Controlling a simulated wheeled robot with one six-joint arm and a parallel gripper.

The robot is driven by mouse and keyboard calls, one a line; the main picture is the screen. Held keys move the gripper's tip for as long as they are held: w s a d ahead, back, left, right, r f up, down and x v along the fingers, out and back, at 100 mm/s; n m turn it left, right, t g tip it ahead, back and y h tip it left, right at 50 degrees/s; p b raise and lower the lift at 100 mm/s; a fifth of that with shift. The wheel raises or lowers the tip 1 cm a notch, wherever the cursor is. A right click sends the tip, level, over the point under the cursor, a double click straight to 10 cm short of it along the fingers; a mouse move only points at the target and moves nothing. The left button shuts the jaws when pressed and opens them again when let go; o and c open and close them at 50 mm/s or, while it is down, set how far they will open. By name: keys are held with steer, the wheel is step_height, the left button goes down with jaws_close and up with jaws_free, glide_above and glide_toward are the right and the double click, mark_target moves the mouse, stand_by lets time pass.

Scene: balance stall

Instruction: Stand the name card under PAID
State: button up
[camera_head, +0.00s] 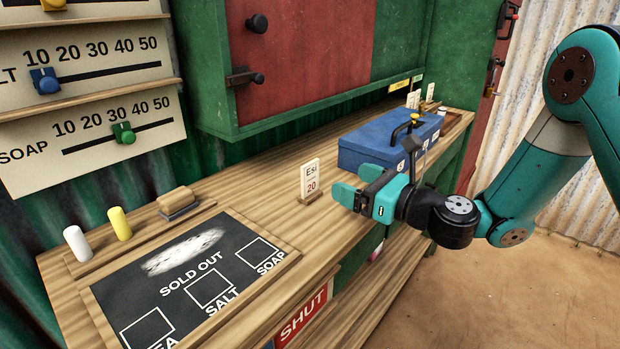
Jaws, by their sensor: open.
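A white name card (310,176) reading "Esi 20" stands upright in a small wooden foot on the counter, near its front edge. My gripper (356,184) is open and empty, just right of the card, its teal fingers pointing left toward it. The fingers appear apart from the card. More small white cards (413,99) stand at the counter's far end, below a yellow label (399,85) and a green label (418,77). The lettering on these labels is too small to read, so I cannot tell which is PAID.
A blue cash box (365,148) with a black handle stands behind my gripper. A "SOLD OUT" chalkboard (195,262), two chalks (120,224) and an eraser (178,202) occupy the near left. Bare counter (262,192) lies left of the card. A red and green cabinet (310,60) overhangs the back.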

mark_target(312, 166)
steer(key=p+x, duration=0.6)
steer(key=x, duration=0.1)
steer(key=shift+s+p, duration=0.1)
steer(key=shift+p, duration=0.25)
steer(key=p+x, duration=0.1)
steer(key=x, duration=0.4)
steer(key=shift+p, duration=0.4)
steer(key=shift+w+a+f, duration=0.1)
steer(key=shift+w+a, duration=0.2)
steer(key=shift+a, duration=0.05)
steer(key=c, duration=1.3)
steer(key=shift+c, duration=0.2)
